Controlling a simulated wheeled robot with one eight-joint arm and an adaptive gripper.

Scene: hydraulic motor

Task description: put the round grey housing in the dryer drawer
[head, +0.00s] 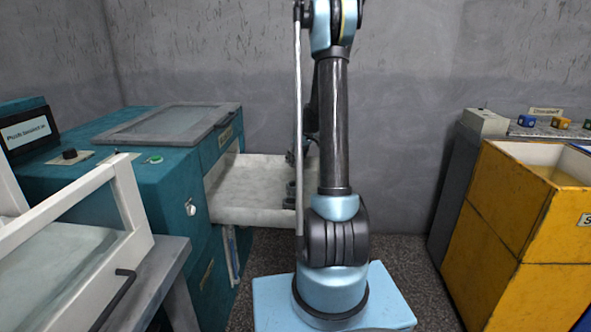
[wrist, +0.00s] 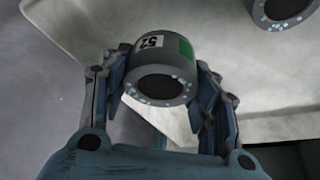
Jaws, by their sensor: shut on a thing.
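The round grey housing (wrist: 162,86), with a white label reading 52 and a green patch, is held between the two fingers of my gripper (wrist: 162,72) in the wrist view. Its dark round opening, ringed with small pale spots, faces the camera. The dryer drawer (head: 245,186) is a pale tray pulled out from the teal dryer (head: 180,195) in the head view. The pale drawer surface (wrist: 205,35) also shows behind the housing in the wrist view. Whether the housing touches the drawer I cannot tell. My arm mostly hides my gripper in the head view.
Another grey round part (wrist: 282,8) is cut off at the wrist view's upper right, over the drawer. A white-framed cabinet (head: 75,240) stands at the front left. A yellow bin (head: 515,215) stands at the right.

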